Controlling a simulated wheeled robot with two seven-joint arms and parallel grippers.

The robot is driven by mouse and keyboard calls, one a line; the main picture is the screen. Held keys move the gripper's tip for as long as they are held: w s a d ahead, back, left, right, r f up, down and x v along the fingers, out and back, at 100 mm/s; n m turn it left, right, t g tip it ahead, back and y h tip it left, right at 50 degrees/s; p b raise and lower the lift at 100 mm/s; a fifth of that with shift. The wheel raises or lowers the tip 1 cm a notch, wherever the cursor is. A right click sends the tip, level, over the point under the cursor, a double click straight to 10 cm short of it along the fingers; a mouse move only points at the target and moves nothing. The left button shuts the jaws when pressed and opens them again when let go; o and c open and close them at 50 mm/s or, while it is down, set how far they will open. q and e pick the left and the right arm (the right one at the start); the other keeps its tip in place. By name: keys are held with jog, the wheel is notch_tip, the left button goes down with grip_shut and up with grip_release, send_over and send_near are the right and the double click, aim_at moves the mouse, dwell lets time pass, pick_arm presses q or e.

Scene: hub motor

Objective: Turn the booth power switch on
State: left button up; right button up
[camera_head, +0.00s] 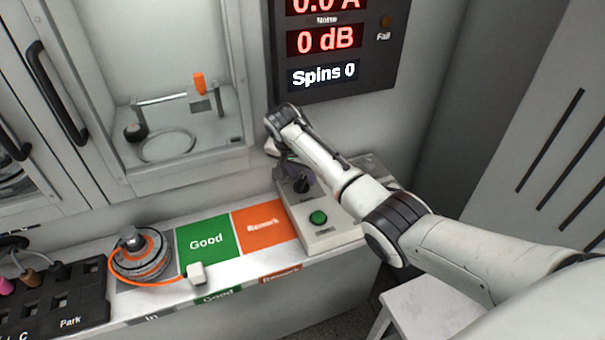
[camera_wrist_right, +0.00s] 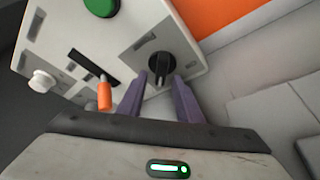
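A light grey control box (camera_head: 330,238) stands at the right end of the bench. It carries a black rotary knob (camera_head: 302,184), a green button (camera_head: 318,217), and, in the right wrist view, an orange-tipped lever (camera_wrist_right: 105,93) in a slot and a white knob (camera_wrist_right: 42,81). I cannot read the labels, so which control is the booth power switch is not certain. My right gripper (camera_head: 287,165) is over the box's back left. In the wrist view its purple fingers (camera_wrist_right: 159,78) are apart, with the black knob (camera_wrist_right: 162,67) at their tips; contact is unclear. My left gripper is not in view.
Green Good (camera_head: 207,240) and orange Rework (camera_head: 265,225) mats lie left of the box. A hub motor (camera_head: 140,260) with an orange cable and white connector (camera_head: 197,274) sits further left, near a black rack (camera_head: 62,300). A display (camera_head: 335,45) reading Spins 0 hangs behind.

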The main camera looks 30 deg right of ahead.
jog(key=v, duration=1)
jog(key=shift+r, duration=0.15)
jog(key=shift+a, duration=0.15)
